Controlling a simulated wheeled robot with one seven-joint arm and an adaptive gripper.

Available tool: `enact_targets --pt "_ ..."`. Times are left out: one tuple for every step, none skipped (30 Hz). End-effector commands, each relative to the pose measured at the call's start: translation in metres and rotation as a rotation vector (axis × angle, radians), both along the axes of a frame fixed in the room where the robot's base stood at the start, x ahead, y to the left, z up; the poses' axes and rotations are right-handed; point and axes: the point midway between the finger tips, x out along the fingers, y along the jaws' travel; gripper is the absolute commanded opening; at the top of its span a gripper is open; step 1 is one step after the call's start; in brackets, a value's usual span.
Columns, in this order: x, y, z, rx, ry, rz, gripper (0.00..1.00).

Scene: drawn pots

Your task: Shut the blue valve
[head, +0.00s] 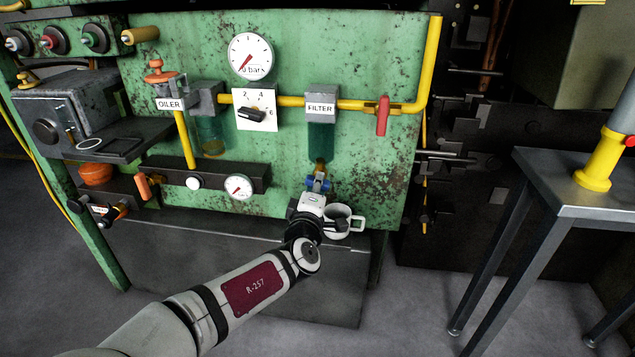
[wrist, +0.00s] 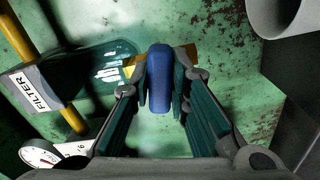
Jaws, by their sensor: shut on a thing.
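The blue valve (head: 319,185) is under the filter bowl (head: 321,141) on the green panel. In the wrist view its blue handle (wrist: 159,79) stands between my two fingers, with a brass fitting (wrist: 133,66) behind it. My gripper (head: 317,190) reaches up to the valve from below in the head view. In the wrist view my gripper (wrist: 160,88) is shut on the blue handle. My gripper hides part of the valve in the head view.
A light mug (head: 341,222) stands on the grey ledge just right of my gripper. A red-handled valve (head: 383,116) sits on the yellow pipe above right. A gauge (head: 239,187) is to the left. A metal table (head: 560,205) stands at the right.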

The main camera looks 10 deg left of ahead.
Motion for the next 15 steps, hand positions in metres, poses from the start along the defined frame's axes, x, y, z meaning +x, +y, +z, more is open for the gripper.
enact_targets --pt "-0.0010 0.0014 -0.0005 -0.036 0.003 0.002 0.00" --pt "-0.0010 0.0013 -0.0007 -0.057 0.003 0.002 0.00" --pt "-0.0010 0.0014 -0.0009 -0.082 0.004 0.002 0.00" --pt "-0.0010 0.0014 -0.0009 -0.100 0.005 0.002 0.00" --pt "-0.0009 0.0014 -0.0009 -0.116 0.006 0.002 0.00" --pt "-0.0009 0.0013 -0.0008 -0.136 0.006 0.002 0.00" --pt "-0.0008 0.0012 -0.0009 -0.151 0.007 0.002 0.00" --pt "-0.0008 0.0011 -0.0010 -0.165 0.007 0.002 0.00" --pt "-0.0008 0.0011 -0.0010 -0.180 0.008 0.002 0.00" --pt "-0.0008 0.0011 -0.0010 -0.190 0.009 0.003 0.00" --pt "-0.0008 0.0011 -0.0011 -0.200 0.009 0.003 0.00" --pt "-0.0008 0.0012 -0.0011 -0.211 0.010 0.003 0.00" --pt "-0.0008 0.0012 -0.0012 -0.218 0.010 0.003 0.00" --pt "-0.0009 0.0013 -0.0011 -0.224 0.010 0.003 0.00" --pt "-0.0009 0.0014 -0.0013 -0.230 0.010 0.003 0.00"
